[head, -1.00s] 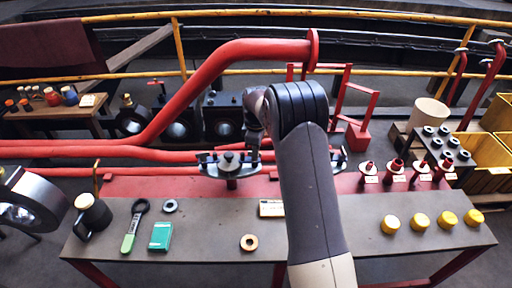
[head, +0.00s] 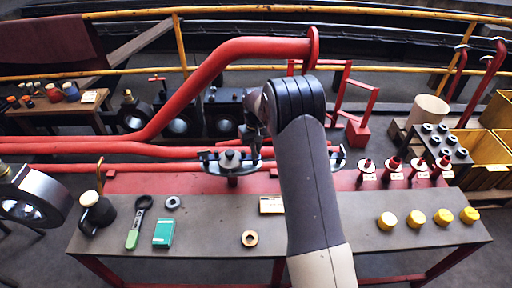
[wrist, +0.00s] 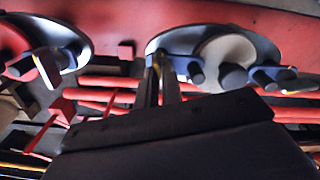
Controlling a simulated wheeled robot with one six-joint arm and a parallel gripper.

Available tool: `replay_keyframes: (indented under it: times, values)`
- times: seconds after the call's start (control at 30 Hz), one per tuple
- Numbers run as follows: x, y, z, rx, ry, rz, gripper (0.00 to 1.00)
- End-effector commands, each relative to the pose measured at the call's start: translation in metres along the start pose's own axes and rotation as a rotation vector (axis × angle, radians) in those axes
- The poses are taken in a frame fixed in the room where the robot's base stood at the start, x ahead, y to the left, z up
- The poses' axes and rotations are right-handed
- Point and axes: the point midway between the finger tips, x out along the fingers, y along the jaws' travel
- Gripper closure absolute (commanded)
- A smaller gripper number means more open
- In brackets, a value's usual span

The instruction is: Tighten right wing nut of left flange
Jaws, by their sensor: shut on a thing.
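The left flange (head: 229,166) is a dark disc on a red post behind the bench, with a blue wing nut on each side of its grey centre. My gripper (head: 254,157) reaches down at its right side, partly hidden by my arm. In the wrist view the flange (wrist: 226,50) appears turned round. There my gripper's narrow fingers (wrist: 163,70) are shut on the blue wing nut (wrist: 185,66) at the flange's left in that picture, the right wing nut. The other wing nut (wrist: 272,76) is free. The nut's exact seating cannot be told.
A second flange (head: 337,158) stands to the right, partly behind my arm. A thick red pipe (head: 215,72) rises behind. The grey bench (head: 340,235) holds a black-and-green tool (head: 138,222), a green box (head: 164,233), a copper ring (head: 250,239) and several yellow caps.

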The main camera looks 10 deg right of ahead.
Motion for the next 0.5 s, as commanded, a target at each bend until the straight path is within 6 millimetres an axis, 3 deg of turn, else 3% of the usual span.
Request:
replay_keyframes:
  times: [0.5]
  values:
    - [-0.0017, -0.0016, -0.0013, 0.330, 0.004, 0.000, 1.00]
